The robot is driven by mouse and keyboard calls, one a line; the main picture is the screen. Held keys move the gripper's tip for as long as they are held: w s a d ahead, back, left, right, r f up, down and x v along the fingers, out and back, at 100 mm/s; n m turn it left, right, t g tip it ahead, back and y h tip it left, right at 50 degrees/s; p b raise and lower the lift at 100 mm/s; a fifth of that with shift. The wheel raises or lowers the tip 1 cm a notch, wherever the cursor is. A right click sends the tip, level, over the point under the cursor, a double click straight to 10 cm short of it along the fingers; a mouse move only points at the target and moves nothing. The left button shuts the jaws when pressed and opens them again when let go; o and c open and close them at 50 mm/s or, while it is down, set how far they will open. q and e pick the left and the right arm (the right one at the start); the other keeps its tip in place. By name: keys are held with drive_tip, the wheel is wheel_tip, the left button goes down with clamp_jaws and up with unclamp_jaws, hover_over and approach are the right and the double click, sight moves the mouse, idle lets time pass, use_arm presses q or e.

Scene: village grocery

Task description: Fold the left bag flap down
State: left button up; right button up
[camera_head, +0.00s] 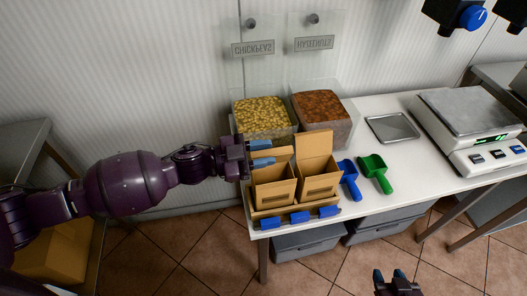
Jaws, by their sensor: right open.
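Two brown paper bags stand side by side in a cardboard holder (262,216) at the table's front left. The left bag (272,194) has its flap (279,157) raised at its back, partly hidden by my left gripper. The right bag (317,184) has its flap (315,145) standing up. My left gripper (264,153) reaches in from the left at the left bag's flap, its two blue fingertips apart. Whether they touch the flap I cannot tell. My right gripper (397,276) is open and empty at the bottom edge, well away from the bags.
Bins of chickpeas (262,112) and hazelnuts (322,105) stand behind the bags. A blue scoop (349,180) and a green scoop (375,173) lie to the right. A metal tray (392,128) and a scale (470,110) are farther right. Blue clips (299,217) line the holder's front.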

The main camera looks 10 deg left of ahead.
use_arm(q)
clamp_jaws()
use_arm(e)
drive_tip(key=shift+w, duration=0.1)
drive_tip(key=shift+r, duration=0.1)
use_arm(q)
drive_tip(key=shift+s, duration=0.15)
drive_tip(key=shift+s+d+m+p, duration=0.1)
drive_tip(key=shift+s+m+p, duration=0.2)
drive_tip(key=shift+m, duration=0.4)
drive_tip(key=m, duration=0.2)
drive_tip(key=s+f+m, duration=0.1)
drive_tip(key=s+f+m+p, duration=0.1)
drive_tip(key=m, duration=0.1)
drive_tip(key=shift+s+d+m, duration=0.15)
drive_tip(key=shift+d+m, duration=0.15)
drive_tip(key=shift+d, duration=0.1)
use_arm(e)
drive_tip(key=shift+w+r, duration=0.2)
drive_tip(key=shift+r, duration=0.65)
drive_tip(key=shift+w, duration=0.15)
